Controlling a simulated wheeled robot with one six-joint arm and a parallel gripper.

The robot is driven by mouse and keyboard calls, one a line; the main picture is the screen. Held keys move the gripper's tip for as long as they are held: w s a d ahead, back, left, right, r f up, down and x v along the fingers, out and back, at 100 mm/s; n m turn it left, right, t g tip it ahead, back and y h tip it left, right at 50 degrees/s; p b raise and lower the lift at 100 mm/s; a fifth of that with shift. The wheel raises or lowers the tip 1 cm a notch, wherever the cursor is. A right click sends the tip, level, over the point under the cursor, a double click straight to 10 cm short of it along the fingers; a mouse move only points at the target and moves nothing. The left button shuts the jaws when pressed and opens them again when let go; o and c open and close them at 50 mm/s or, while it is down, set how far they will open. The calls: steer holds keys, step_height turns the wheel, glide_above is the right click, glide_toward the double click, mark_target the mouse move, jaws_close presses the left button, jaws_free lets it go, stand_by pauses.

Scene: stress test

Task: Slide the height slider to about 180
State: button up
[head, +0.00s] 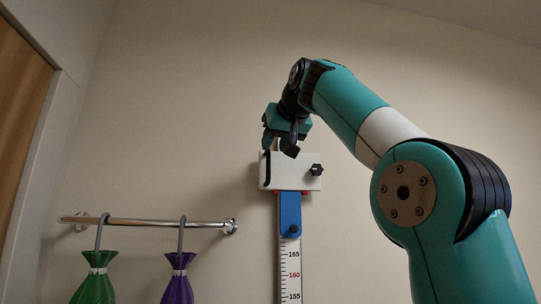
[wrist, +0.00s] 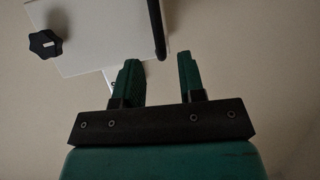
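A white slider block (head: 290,172) with a black knob (head: 316,169) sits higher up, above a blue piece (head: 290,212) on the strip. The slider's reading is hidden. My gripper (head: 280,143) is at the block's top edge. In the wrist view, my gripper (wrist: 157,75) is open with nothing clearly between its fingers. The white block (wrist: 105,35) and its black edge bar (wrist: 157,28) lie just beyond the fingertips. I cannot tell whether they touch.
A metal rail (head: 150,222) on the left wall holds a green bag (head: 96,280) and a purple bag (head: 179,280) on hooks. A wooden door (head: 20,90) is at the far left. The wall above the slider looks clear.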

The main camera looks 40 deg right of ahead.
steer(key=v, duration=1.2)
steer(key=shift+s+p, duration=0.2)
steer(key=shift+p, duration=0.15)
steer(key=shift+a, duration=0.1)
